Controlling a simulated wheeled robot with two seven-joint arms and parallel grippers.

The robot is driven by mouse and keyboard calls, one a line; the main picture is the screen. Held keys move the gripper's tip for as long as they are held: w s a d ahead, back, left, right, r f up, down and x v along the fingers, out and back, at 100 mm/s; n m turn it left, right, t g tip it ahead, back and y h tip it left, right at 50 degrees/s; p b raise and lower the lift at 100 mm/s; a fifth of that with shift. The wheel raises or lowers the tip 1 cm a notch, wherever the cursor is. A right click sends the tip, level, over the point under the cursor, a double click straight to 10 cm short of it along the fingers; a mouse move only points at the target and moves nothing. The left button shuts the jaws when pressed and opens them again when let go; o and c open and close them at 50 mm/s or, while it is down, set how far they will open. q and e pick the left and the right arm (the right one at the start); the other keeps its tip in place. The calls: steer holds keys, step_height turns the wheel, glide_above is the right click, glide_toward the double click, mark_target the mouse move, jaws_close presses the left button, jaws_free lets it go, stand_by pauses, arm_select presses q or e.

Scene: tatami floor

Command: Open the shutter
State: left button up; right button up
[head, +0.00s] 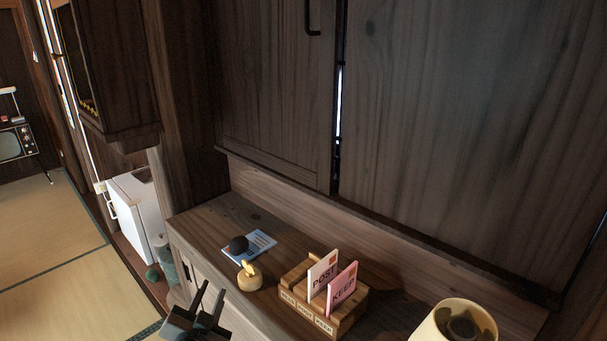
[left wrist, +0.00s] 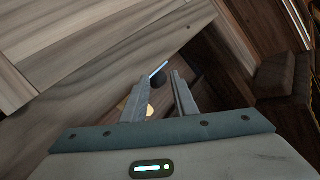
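The wooden shutter has two dark panels, a left panel (head: 270,90) and a right panel (head: 460,120), with a thin bright gap between them. A black handle (head: 313,18) is on the left panel near the top of the head view. My left gripper (head: 211,292) is low in the head view, in front of the cabinet and below the shutter, apart from it. Its two fingers are spread with nothing visible between them held; they also show in the left wrist view (left wrist: 158,88). My right gripper is not in view.
Below the shutter, a wooden cabinet top (head: 205,218) holds a blue card (head: 262,243) with a dark round object (head: 238,244), a small yellow item (head: 249,279), a wooden letter holder (head: 330,315) and a cream cylinder (head: 450,325). Tatami floor (head: 50,240) lies open at left.

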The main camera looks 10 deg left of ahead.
arm_select(q)
steer(key=w+d+r+m+t+h, duration=0.1)
steer(key=w+r+m+t+h, duration=0.15)
steer(key=r, duration=0.75)
steer(key=w+d+r+m+t+h, duration=0.15)
steer(key=r+m+t, duration=0.25)
steer(key=r, duration=0.6)
steer(key=w+d+r+m+t+h, duration=0.1)
steer(key=w+r+m+t+h, duration=0.15)
steer(key=r, duration=0.75)
steer(key=s+d+r+m+g+h, duration=0.2)
steer(key=d+r+m+g+h, duration=0.4)
steer(key=r+m+h, duration=0.6)
steer(key=s+d+r+m+g+h, duration=0.2)
steer(key=d+r+m+g+h, duration=0.4)
steer(key=m, duration=1)
steer(key=w+a+r+m+y, duration=0.1)
steer(key=a+r+m+y, duration=0.2)
steer(key=a+r+y, duration=0.6)
step_height(320, 180, up, 4)
steer(key=shift+w+a+r+m, duration=0.15)
steer(key=shift+w+a+m, duration=0.15)
steer(key=shift+a, duration=0.15)
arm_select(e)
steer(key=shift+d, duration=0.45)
arm_select(q)
steer(key=shift+d, duration=0.15)
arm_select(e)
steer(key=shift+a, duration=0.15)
